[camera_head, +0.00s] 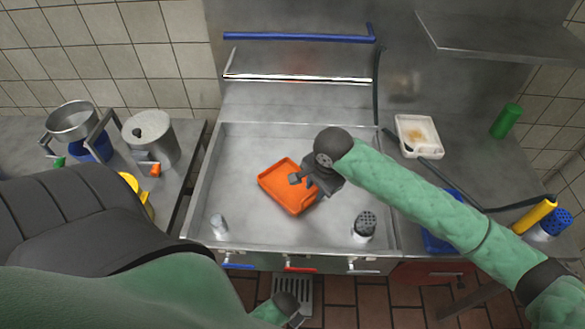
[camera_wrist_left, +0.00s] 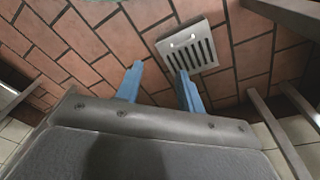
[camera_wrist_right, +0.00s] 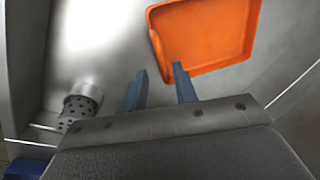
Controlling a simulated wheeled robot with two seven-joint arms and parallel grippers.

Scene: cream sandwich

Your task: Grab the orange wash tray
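The orange wash tray (camera_head: 284,192) lies in the wide steel basin (camera_head: 237,150) in the head view. My right gripper (camera_head: 296,180) is over the tray, and part of the tray is hidden behind it. In the right wrist view the tray (camera_wrist_right: 205,35) is at the top, beyond the fingertips. In the head view the left hand shows only partly at the bottom edge.
A perforated shaker (camera_head: 365,224) stands in the basin's front right and a small shaker (camera_head: 219,226) in its front left. A white tray (camera_head: 418,135) sits on the right counter. A pot (camera_head: 72,121) and a metal canister (camera_head: 150,138) stand on the left counter.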

